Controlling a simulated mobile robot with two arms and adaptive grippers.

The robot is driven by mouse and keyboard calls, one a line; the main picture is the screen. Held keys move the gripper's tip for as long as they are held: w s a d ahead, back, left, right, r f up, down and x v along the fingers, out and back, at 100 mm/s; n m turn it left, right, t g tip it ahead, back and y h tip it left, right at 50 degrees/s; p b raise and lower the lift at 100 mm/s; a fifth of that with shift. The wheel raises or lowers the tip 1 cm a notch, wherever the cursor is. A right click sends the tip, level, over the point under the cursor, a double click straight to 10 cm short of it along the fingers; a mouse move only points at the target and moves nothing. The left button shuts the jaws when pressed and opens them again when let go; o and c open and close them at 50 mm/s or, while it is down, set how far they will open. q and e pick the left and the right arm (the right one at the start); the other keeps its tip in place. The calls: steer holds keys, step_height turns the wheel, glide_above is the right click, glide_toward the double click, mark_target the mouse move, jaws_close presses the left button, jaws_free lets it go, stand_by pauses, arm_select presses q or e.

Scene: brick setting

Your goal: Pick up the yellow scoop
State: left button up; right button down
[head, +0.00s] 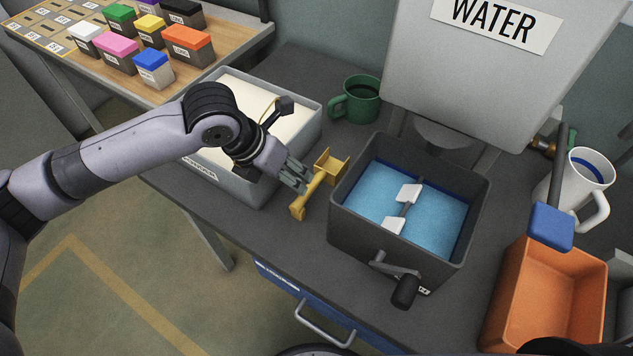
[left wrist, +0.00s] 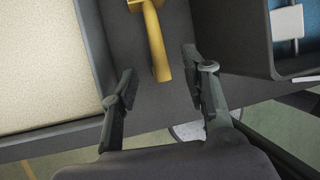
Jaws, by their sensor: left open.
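The yellow scoop (head: 318,184) lies on the dark bench between the grey powder bin and the dark mixing tub. Its square cup points to the back and its handle to the front edge. My left gripper (head: 296,176) is beside and above the scoop's handle. In the left wrist view the fingers of my left gripper (left wrist: 162,88) are spread apart, with the yellow handle (left wrist: 158,45) lying between and ahead of them. Nothing is held. In that view, most of the scoop's cup is cut off at the top edge. My right gripper is not in view.
The grey bin (head: 313,131) of pale powder stands left of the scoop. The dark tub (head: 345,212) with blue liquid and a crank stands close on the right. A green mug (head: 358,101) is behind. An orange bin (head: 570,270) and white mug (head: 585,172) are right.

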mark_target(309, 190)
arm_select(q)
steer(key=x, duration=0.5)
steer(key=shift+d+r, duration=0.1)
steer(key=shift+w+d+f, duration=0.1)
steer(key=shift+d+f, duration=0.05)
steer(key=shift+f, duration=0.25)
steer(key=shift+w+d+f+p, duration=0.1)
steer(key=shift+w+f+p, duration=0.05)
steer(key=shift+f+p, duration=0.2)
steer(key=x, duration=0.4)
steer(key=shift+w+f+p, duration=0.15)
steer(key=shift+w+p, duration=0.1)
steer(key=shift+p, duration=0.1)
steer(key=shift+c, duration=1.4)
steer(key=c, duration=0.5)
jaws_close()
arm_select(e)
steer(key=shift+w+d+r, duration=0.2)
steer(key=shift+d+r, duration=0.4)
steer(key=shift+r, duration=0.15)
